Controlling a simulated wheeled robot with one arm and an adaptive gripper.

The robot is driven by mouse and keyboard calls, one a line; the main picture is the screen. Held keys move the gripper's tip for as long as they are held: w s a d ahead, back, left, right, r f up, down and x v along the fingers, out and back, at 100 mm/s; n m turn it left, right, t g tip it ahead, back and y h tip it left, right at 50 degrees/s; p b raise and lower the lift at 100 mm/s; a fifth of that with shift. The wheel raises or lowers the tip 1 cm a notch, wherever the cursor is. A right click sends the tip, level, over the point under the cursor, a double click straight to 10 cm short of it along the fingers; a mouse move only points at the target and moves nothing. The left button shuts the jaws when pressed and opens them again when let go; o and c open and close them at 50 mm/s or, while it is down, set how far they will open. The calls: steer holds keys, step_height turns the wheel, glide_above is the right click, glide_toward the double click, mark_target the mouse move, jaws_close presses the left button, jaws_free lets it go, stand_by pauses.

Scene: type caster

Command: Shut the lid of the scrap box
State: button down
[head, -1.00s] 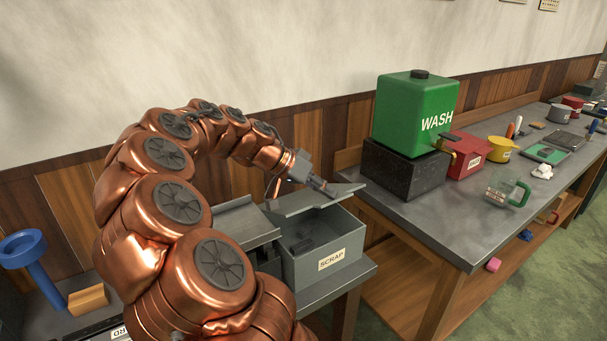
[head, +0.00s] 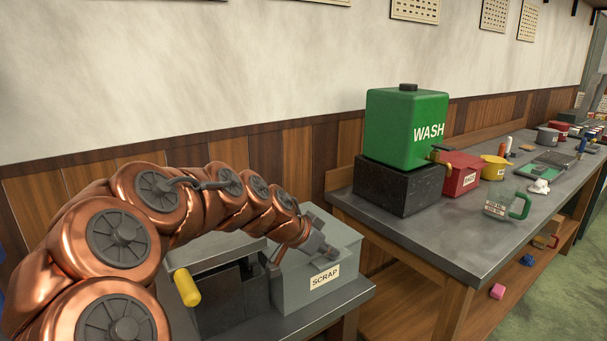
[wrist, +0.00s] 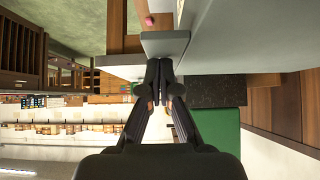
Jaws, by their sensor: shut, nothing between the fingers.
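The grey scrap box (head: 303,287), with a white SCRAP label on its front, stands on the small grey bench in the head view. Its grey lid (head: 343,235) lies flat across the top, with no open gap visible; my arm hides its left and rear part. My gripper (head: 327,252) is shut and empty, low over the front part of the lid. I cannot tell whether it touches. In the wrist view the closed fingers (wrist: 160,66) point at a grey surface.
To the right, a long workbench (head: 445,235) carries a green WASH tank (head: 405,130) on a black block (head: 395,185), a red box (head: 462,172) and a clear mug (head: 508,206).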

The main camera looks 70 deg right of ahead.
steer(key=shift+a+f, duration=0.15)
steer(key=shift+f, duration=0.35)
steer(key=shift+s+f, duration=0.1)
steer(key=shift+f, duration=0.05)
steer(key=shift+r, duration=0.55)
steer(key=r, duration=0.1)
steer(key=r+p, duration=0.1)
steer(key=r, duration=0.2)
steer(key=shift+w+a+r+p, duration=0.1)
steer(key=shift+w+r+p, duration=0.2)
steer(key=shift+p, duration=0.1)
steer(key=v, duration=0.9)
steer(key=shift+b, duration=0.3)
steer(key=shift+a, duration=0.1)
